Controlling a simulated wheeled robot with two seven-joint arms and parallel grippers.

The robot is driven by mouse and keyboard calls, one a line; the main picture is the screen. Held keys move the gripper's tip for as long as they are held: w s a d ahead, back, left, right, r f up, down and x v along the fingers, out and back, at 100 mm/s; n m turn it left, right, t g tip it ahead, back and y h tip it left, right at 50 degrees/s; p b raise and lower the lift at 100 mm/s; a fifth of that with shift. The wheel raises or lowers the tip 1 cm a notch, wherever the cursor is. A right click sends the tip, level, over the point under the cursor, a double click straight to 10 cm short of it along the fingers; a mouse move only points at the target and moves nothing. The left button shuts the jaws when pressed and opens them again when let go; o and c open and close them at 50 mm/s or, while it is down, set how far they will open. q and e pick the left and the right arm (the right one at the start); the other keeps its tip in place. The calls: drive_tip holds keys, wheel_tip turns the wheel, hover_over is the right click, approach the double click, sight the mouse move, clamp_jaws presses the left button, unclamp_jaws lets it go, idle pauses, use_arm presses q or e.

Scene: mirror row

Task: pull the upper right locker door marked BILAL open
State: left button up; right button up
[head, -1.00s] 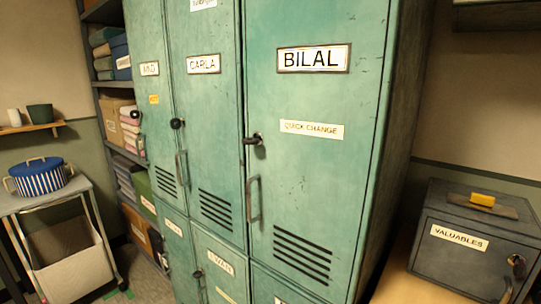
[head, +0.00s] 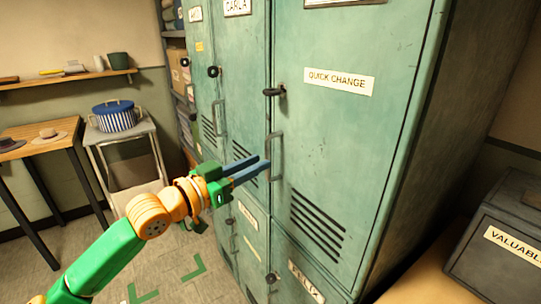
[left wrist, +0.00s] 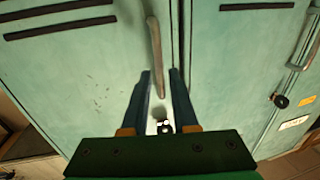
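The green BILAL locker door (head: 345,135) is shut. In the head view its nameplate (head: 342,2) is cut off at the top edge, and it bears a QUICK CHANGE label. Its metal bar handle (head: 277,157) is upright at the door's left edge, below a dark latch (head: 274,91). My left gripper (head: 266,167) has its two blue fingers just left of the handle. In the left wrist view the fingers (left wrist: 160,72) are apart, with the handle (left wrist: 155,45) showing beyond and between them. Contact cannot be told. My right gripper is not in view.
The CARLA door (head: 240,80) adjoins on the left, shut. A grey VALUABLES box (head: 500,250) stands at the lower right beside the locker. A cart with a striped pot (head: 115,117) and a wooden table (head: 45,130) stand left. The floor before the lockers looks clear.

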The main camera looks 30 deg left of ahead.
sight(267, 176)
use_arm(q)
drive_tip(key=shift+w+d+p, duration=0.2)
drive_tip(key=shift+w+p, duration=0.15)
drive_tip(key=shift+w, duration=0.65)
drive_tip(key=shift+w+d+p, duration=0.2)
drive_tip(key=shift+w+p, duration=0.15)
drive_tip(key=shift+w, duration=0.6)
clamp_jaws()
